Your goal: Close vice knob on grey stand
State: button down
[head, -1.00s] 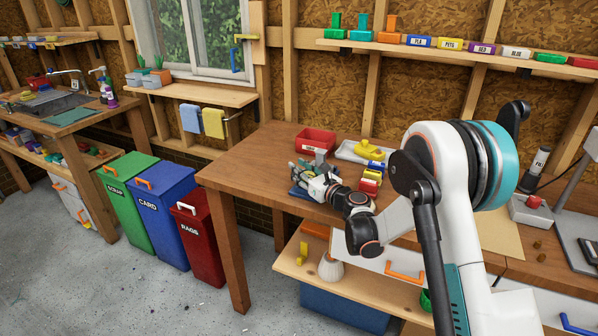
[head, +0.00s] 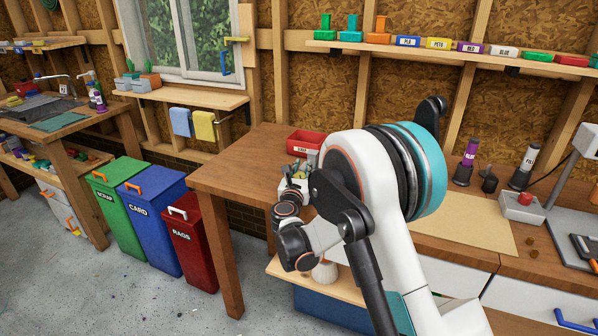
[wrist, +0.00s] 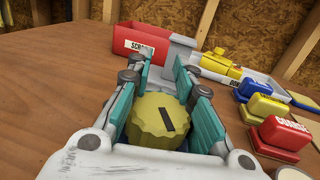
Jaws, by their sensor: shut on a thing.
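The yellow ribbed knob (wrist: 158,122) with a dark bar mark on its face sits between my gripper's teal fingers in the wrist view. My gripper (wrist: 163,75) is shut on the knob, one finger pair on each side. A grey block (wrist: 182,52), seemingly part of the vice or its stand, rises just behind the fingers; its lower part is hidden. In the head view my gripper (head: 296,173) is small, at the wooden bench in front of the red bin, and the knob cannot be made out there.
A red scrap bin (wrist: 140,43) stands behind on the bench (head: 235,165). To the right are a red block labelled COARSE (wrist: 283,137), a yellow block (wrist: 266,107), a blue block (wrist: 252,87) and a yellow object (wrist: 222,65) on a grey tray. Bare bench lies left.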

jog(key=m+g+h, duration=0.1)
jog(key=m+h, duration=0.1)
jog(key=d+m+g+h, duration=0.1)
jog(key=h, duration=0.2)
jog(key=m+g+h, duration=0.1)
jog(key=m+h, duration=0.1)
jog(key=h, duration=0.1)
jog(key=shift+s+d+f+m, duration=0.1)
jog(key=shift+s+d+m, duration=0.2)
jog(key=shift+s, duration=0.05)
jog(key=m+g+h, duration=0.2)
jog(key=d+m+g+h, duration=0.1)
jog(key=g, duration=0.1)
jog(key=shift+s+h, duration=0.4)
jog(key=shift+s+d+m+g+h+p, duration=0.15)
jog(key=shift+m+g+h, duration=0.25)
jog(key=shift+m+g, duration=0.3)
jog(key=shift+s+m+g+h+p, duration=0.1)
jog(key=shift+s+m+g+h, duration=0.1)
jog(key=shift+m+g+h, duration=0.4)
jog(key=shift+s+d+m+g+h+p, duration=0.1)
jog(key=shift+s+m+g+h, duration=0.1)
jog(key=shift+m+g, duration=0.5)
jog(key=shift+g, duration=0.3)
jog(key=c, duration=1.3)
grip_release()
jog(key=shift+c, duration=0.2)
jog(key=v, duration=1.2)
jog(key=shift+w, duration=0.1)
